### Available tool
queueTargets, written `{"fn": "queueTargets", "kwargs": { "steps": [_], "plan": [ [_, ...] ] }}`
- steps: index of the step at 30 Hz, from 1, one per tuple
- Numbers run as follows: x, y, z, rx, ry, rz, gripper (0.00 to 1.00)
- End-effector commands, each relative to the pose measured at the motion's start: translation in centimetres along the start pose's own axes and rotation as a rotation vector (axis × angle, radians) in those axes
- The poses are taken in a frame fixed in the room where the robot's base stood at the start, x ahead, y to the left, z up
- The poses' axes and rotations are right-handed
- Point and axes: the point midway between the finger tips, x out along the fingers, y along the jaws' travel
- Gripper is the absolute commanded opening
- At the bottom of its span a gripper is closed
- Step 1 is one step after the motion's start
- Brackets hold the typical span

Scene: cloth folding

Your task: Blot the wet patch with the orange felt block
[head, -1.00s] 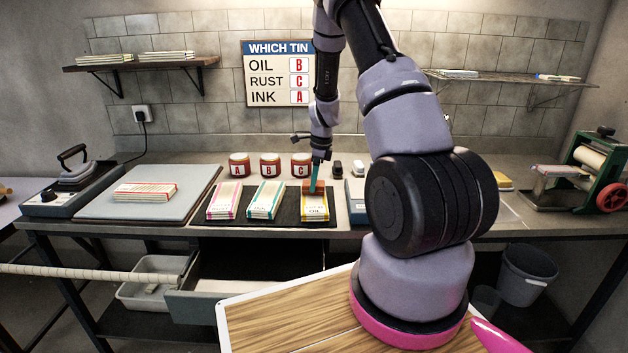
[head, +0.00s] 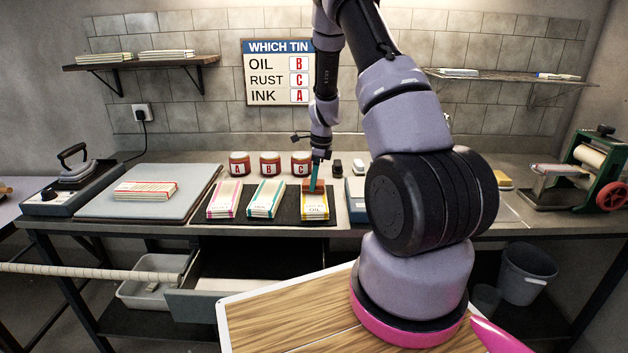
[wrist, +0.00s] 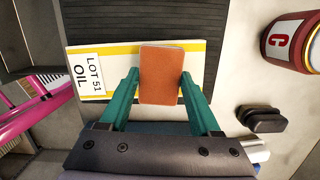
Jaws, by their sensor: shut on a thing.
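My gripper (wrist: 160,87) is shut on the orange felt block (wrist: 163,72), with a green finger on each side of it. In the head view the block (head: 313,188) is at or just above the yellow-edged folded cloth (head: 315,206), whose label reads "OIL". In the wrist view the block covers the middle of this cloth (wrist: 120,68), labelled "LOT 51 OIL". I cannot tell whether the block touches the cloth. No wet patch shows; the block may hide it.
A pink-edged cloth (head: 225,199) and a teal-edged cloth (head: 265,199) lie to the left on the dark mat (head: 290,207). Tins A (head: 239,164), B (head: 270,164) and C (head: 301,164) stand behind. A sign (head: 278,73) hangs on the wall.

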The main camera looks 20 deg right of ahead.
Motion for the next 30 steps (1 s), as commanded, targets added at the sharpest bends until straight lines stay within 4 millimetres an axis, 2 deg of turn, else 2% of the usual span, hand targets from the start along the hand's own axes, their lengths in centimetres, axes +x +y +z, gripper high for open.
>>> {"fn": "queueTargets", "kwargs": {
  "steps": [5,30],
  "plan": [
    [-0.1,0.1,0.0,-0.001,0.002,0.003,0.19],
    [-6.5,0.0,1.0,0.000,0.001,0.001,0.19]
  ]
}}
